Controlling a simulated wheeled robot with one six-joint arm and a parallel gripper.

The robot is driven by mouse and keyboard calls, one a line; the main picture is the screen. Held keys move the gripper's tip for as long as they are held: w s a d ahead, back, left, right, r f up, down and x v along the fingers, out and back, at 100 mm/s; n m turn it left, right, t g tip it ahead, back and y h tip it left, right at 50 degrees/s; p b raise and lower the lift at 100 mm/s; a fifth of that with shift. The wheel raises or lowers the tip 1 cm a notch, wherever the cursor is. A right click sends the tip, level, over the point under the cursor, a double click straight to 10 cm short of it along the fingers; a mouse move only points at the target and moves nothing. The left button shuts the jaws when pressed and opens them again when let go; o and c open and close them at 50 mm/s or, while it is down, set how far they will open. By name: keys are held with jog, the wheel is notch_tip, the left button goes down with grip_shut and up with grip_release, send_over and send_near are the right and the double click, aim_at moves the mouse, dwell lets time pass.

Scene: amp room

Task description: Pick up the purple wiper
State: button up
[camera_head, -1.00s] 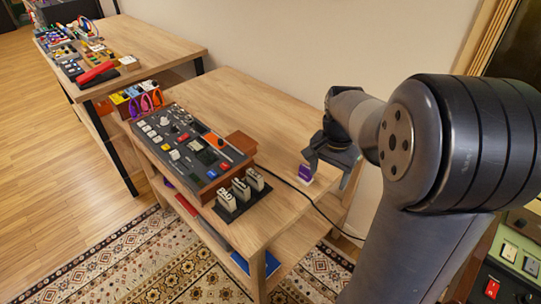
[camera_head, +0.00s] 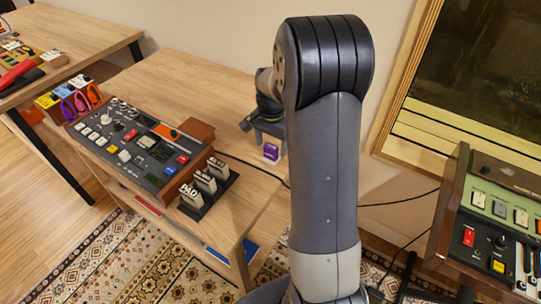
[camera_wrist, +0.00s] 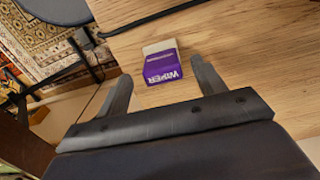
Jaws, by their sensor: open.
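The purple wiper (camera_wrist: 163,66) is a small purple block with a white end and the word WIPER on it. It lies on the wooden table (camera_wrist: 250,60), near the table's edge. In the head view the wiper (camera_head: 271,152) is at the table's right side, just below my gripper (camera_head: 266,130). In the wrist view my gripper (camera_wrist: 160,88) is open, with one finger on either side of the wiper. The wiper is closer to the right finger. I cannot tell whether a finger touches it.
A control panel (camera_head: 128,142) and a rack of labelled blocks (camera_head: 207,187) stand left of the wiper. A black cable (camera_wrist: 165,14) runs across the table beyond the wiper. A keyboard console (camera_head: 490,225) stands at the right.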

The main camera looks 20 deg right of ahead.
aim_at(271, 146)
notch_tip(271, 146, down, 4)
jog(key=shift+w+r, duration=0.15)
jog(key=c, duration=1.2)
notch_tip(271, 146, up, 10)
jog(key=shift+r+p, duration=0.1)
jog(key=shift+p, duration=0.25)
jog(key=o, duration=0.6)
jog(key=shift+c, duration=0.2)
jog(key=c, duration=0.3)
